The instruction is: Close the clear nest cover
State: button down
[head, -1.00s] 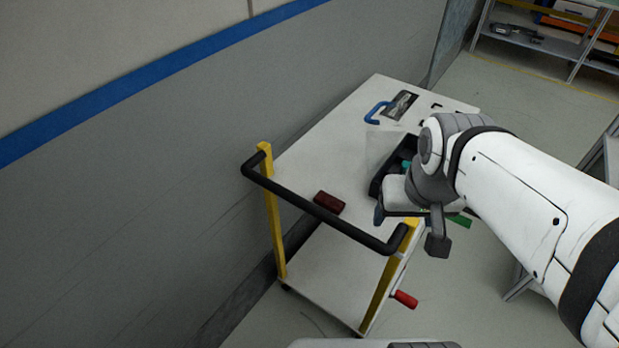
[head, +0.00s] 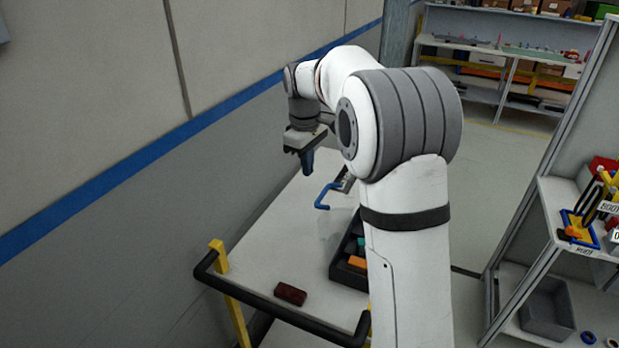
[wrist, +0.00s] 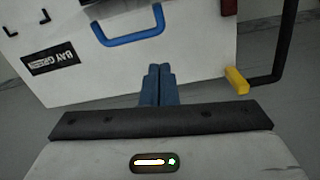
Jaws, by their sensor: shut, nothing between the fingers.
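The clear cover (head: 334,226) shows faintly as a see-through panel, seemingly raised at the left side of the black nest tray (head: 341,268); its exact angle is hard to tell. The tray holds an orange piece and darker pieces, partly hidden by my arm. A blue handle (head: 322,198) stands on the white cart top beyond the tray; it also shows in the wrist view (wrist: 132,38). My gripper (head: 308,170) is above the cart's far left side, apart from the handle. Its blue fingers (wrist: 158,72) are together and empty in the wrist view.
A dark red block (head: 290,293) lies on the cart near its black push bar (head: 262,305). A grey wall runs along the left. A shelf with bins (head: 548,308) stands at the right. The cart's left top is mostly clear.

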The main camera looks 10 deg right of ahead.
jog(key=w+a+f+n, duration=0.1)
jog(key=w+f+n, duration=0.1)
jog(key=w, duration=0.4)
jog(key=s+d+f+p, duration=0.2)
jog(key=d+f+p, duration=0.1)
jog(key=f, duration=0.5)
jog(key=shift+s+d+f+p, duration=0.25)
jog(key=shift+s+p, duration=0.1)
jog(key=shift+p, duration=0.1)
